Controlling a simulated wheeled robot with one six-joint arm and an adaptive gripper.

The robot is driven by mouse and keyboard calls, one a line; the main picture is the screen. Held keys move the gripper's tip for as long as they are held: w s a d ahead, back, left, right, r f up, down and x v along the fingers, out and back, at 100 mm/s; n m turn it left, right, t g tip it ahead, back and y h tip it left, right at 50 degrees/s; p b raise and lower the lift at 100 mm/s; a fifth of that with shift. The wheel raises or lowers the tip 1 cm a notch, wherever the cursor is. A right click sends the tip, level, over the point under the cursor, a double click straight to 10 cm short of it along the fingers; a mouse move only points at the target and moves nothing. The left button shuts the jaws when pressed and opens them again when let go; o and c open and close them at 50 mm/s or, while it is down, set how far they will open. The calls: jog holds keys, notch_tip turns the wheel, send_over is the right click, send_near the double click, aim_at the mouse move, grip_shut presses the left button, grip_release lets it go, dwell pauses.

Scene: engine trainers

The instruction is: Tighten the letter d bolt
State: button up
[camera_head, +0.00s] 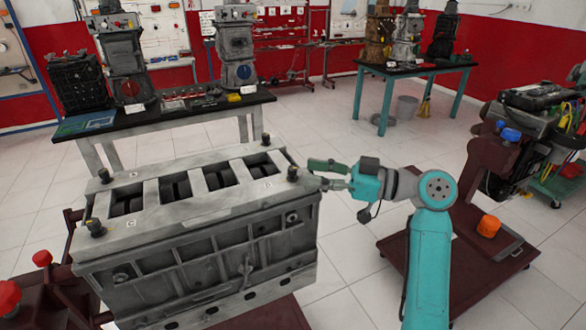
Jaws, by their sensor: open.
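A grey engine block (215,250) stands in the left foreground, with a dark bolt near each corner of its top. The near right bolt (293,174) stands upright beside a small white label (267,184) that seems to read D. The other bolts are at the far right (265,140), far left (105,176) and near left (96,228). My gripper (317,173) is open, just right of the near right bolt at about its height in the picture. Whether it touches the bolt, and how far the bolt is screwed in, I cannot tell.
A dark-topped table (200,106) with engine parts stands behind the block. A teal-legged table (418,68) with more engines is at the back right. An engine on a maroon stand (480,188) is to the right. Tiled floor (330,125) is free between the tables.

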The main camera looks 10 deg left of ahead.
aim_at(292, 167)
jog(key=shift+w+a, duration=0.15)
jog(key=shift+a, duration=1.15)
jog(key=shift+w+a, duration=0.15)
jog(key=shift+a, duration=1.1)
grip_shut()
